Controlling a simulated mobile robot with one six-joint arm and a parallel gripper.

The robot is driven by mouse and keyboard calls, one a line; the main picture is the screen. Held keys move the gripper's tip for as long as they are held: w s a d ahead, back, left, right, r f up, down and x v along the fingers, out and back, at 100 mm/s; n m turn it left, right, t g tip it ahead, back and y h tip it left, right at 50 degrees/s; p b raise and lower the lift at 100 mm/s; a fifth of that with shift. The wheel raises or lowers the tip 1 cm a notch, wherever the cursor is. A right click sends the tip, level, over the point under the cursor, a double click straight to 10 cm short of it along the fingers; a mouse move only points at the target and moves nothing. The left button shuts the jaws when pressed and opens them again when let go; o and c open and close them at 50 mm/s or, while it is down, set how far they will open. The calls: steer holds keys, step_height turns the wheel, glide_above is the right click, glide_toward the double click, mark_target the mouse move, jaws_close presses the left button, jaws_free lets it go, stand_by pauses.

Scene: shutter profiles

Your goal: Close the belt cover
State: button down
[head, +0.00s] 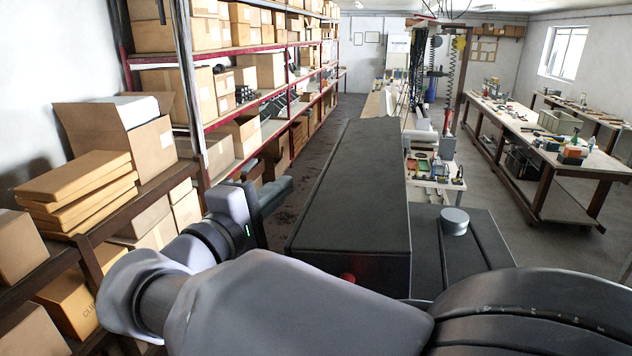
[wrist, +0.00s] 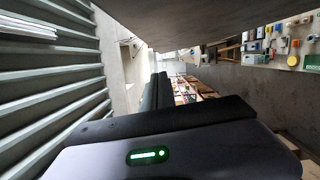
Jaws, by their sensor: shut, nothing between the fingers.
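I cannot pick out a belt cover for certain in either view. My gripper (head: 280,192) shows at the left of the head view, with its dark fingers together and empty, in front of the shelving. Nothing is seen touching the fingers. In the wrist view, the dark fingers (wrist: 158,88) point away from the camera, above my gripper's body with its green light. My arm links hide the lower part of the head view.
Red-framed shelves (head: 232,134) with cardboard boxes line the left. A stack of flat boxes (head: 85,182) sits nearby. A workbench (head: 540,130) stands at the right, with bare floor before it. The wrist view shows grey ribbed slats (wrist: 45,85) at its left.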

steer(key=shift+s+d+r+p, duration=0.2)
steer(key=shift+s+d+p, duration=0.2)
steer(key=shift+d, duration=0.4)
steer(key=shift+s+d+r+p, duration=0.15)
steer(key=shift+s+d+p, duration=0.25)
steer(key=shift+d, duration=0.4)
